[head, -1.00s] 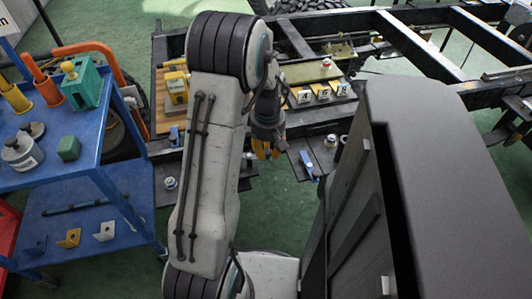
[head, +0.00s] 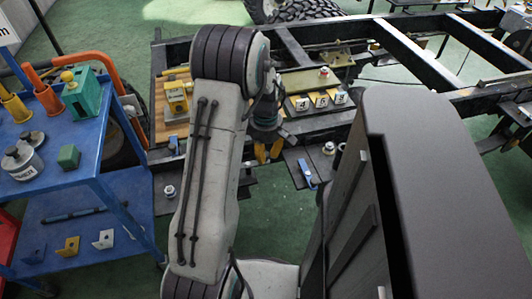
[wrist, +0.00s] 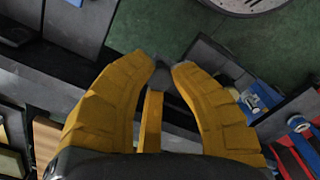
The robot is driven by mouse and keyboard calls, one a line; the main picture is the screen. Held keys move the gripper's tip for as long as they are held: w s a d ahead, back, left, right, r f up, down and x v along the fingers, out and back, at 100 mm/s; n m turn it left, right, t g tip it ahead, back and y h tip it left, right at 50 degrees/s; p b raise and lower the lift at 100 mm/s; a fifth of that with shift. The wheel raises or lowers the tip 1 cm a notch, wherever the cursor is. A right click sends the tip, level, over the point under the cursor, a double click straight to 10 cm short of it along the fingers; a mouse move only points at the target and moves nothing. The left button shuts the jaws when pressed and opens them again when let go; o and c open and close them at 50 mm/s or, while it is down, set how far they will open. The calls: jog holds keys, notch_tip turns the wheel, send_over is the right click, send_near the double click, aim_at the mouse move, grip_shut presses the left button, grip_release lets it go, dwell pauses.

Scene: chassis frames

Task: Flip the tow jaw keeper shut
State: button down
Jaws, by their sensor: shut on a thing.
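My gripper (head: 268,151) hangs at the front beam of the chassis (head: 325,124), fingers pointing down. In the wrist view, the two yellow fingers (wrist: 164,66) close toward each other around a small dark grey piece (wrist: 164,78) at their tips. I take this piece to be the tow jaw keeper; the fingers hide most of it. A narrow yellow bar (wrist: 151,122) shows between the fingers. Whether the keeper is open or shut cannot be told.
A blue handle (head: 306,172) on a dark plate is just right of my gripper; it also shows in the wrist view (wrist: 257,97). A blue cart (head: 80,158) stands left. Green floor is free below the beam.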

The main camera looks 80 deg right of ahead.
jog(key=shift+f, duration=0.1)
jog(key=c, duration=1)
grip_release()
jog(key=shift+c, duration=0.2)
notch_tip(320, 180, up, 12)
dwell(0.4)
